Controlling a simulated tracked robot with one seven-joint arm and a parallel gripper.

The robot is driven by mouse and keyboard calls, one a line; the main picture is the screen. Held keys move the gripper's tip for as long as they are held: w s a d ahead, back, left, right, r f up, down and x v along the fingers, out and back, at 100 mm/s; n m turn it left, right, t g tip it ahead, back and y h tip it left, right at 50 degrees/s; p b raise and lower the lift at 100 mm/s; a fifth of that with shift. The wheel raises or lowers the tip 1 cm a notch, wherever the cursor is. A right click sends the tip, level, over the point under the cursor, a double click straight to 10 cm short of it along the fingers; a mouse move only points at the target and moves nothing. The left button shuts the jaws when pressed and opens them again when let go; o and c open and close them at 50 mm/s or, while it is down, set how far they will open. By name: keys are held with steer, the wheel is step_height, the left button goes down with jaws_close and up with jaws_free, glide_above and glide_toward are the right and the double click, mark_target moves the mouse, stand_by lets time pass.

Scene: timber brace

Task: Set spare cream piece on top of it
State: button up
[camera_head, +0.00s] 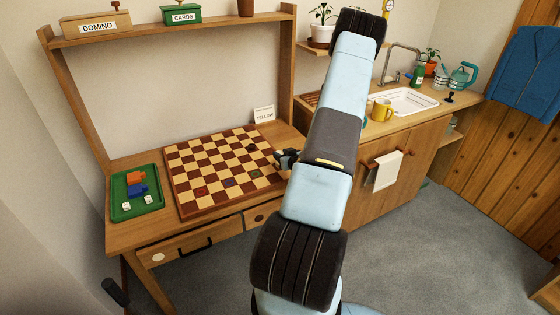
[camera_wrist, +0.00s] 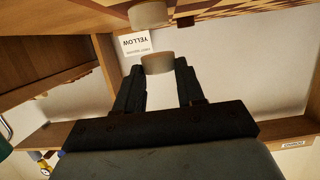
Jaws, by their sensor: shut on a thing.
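My gripper (camera_wrist: 160,74) is shut on a round cream piece (camera_wrist: 157,63), which sits between its fingertips in the wrist view. A second cream piece (camera_wrist: 148,14) shows near the top edge of that view, at the checkered board (camera_wrist: 215,8), with a visible gap between it and the held piece. The wrist view is upside down, so the board is at its top. In the head view the board (camera_head: 205,160) lies on the desk, and my gripper (camera_head: 284,158) is at its right edge. My arm hides part of that area, and neither cream piece can be made out there.
A green tray (camera_head: 122,209) with orange and blue blocks and dice lies left of the board. A YELLOW card (camera_head: 264,115) stands behind it. A few dark pieces are on the board. A counter with a sink (camera_head: 402,102) and yellow mug (camera_head: 381,111) is at right.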

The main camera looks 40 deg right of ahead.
steer(key=shift+s+f, duration=0.1)
steer(key=shift+f, duration=1.2)
steer(key=shift+f, duration=0.1)
steer(key=o, duration=1)
